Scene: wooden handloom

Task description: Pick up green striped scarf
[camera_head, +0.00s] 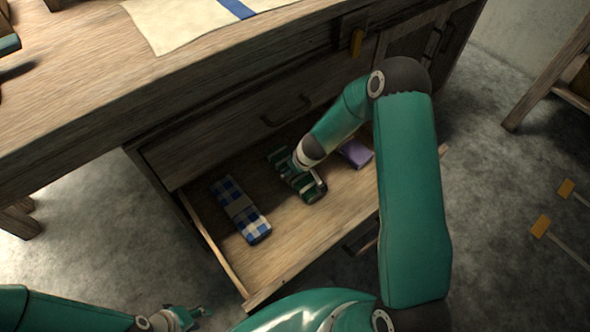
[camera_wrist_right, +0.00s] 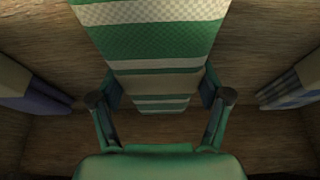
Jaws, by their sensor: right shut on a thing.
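The green striped scarf (camera_head: 314,190) lies folded in the open drawer (camera_head: 290,241), between two other cloths. It also shows in the right wrist view (camera_wrist_right: 155,42), running between the fingers. My right gripper (camera_wrist_right: 162,98) is shut on the scarf, with one finger at each long side. In the head view it reaches down into the drawer and my forearm hides part of it. The scarf appears to be at the drawer floor; I cannot tell whether it is lifted. My left gripper (camera_head: 190,314) is open and empty at the bottom left, outside the drawer.
A blue checked scarf (camera_head: 240,208) lies left of the green one, and a purple cloth (camera_head: 355,153) lies right. The drawer walls surround them. Above is the wooden bench (camera_head: 90,92) with a cream cloth (camera_head: 180,22). Bare floor lies left of the drawer.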

